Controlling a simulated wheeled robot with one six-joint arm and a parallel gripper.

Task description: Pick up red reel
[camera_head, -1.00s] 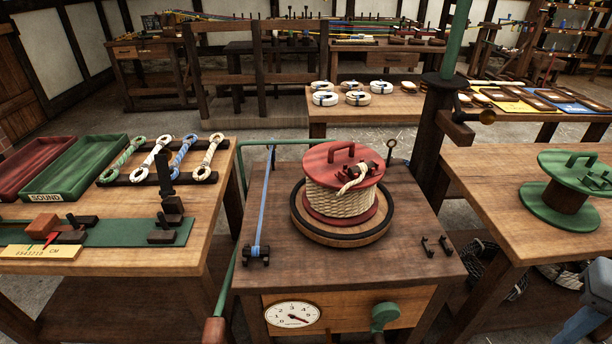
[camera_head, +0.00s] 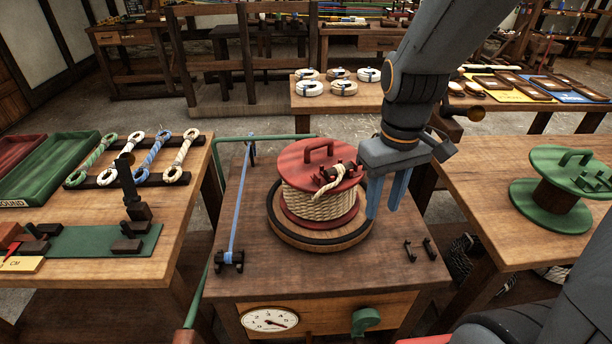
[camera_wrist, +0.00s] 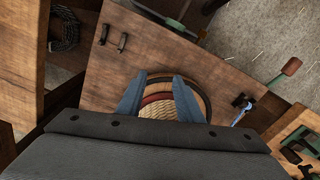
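The red reel (camera_head: 300,158), wound with pale rope, stands upright on a round dark-rimmed turntable (camera_head: 285,230) on a wooden stand. It has a red top flange with a handle and a small dark peg fitting. My gripper (camera_head: 382,212) is just right of the reel, fingers pointing down, with a gap between its two blue fingers. It is open and empty. In the wrist view, the reel's rope (camera_wrist: 160,112) and red rim (camera_wrist: 157,97) show between and beyond the spread fingers (camera_wrist: 158,80). My gripper's body hides part of the reel there.
A green reel (camera_head: 560,190) stands on the right table. The left table holds rope hanks (camera_head: 138,160) and a green tray (camera_head: 65,170). A blue cord (camera_head: 240,205) runs along the stand's left. White coils (camera_head: 340,85) lie behind. Small dark hooks (camera_head: 428,248) are on the stand's front right.

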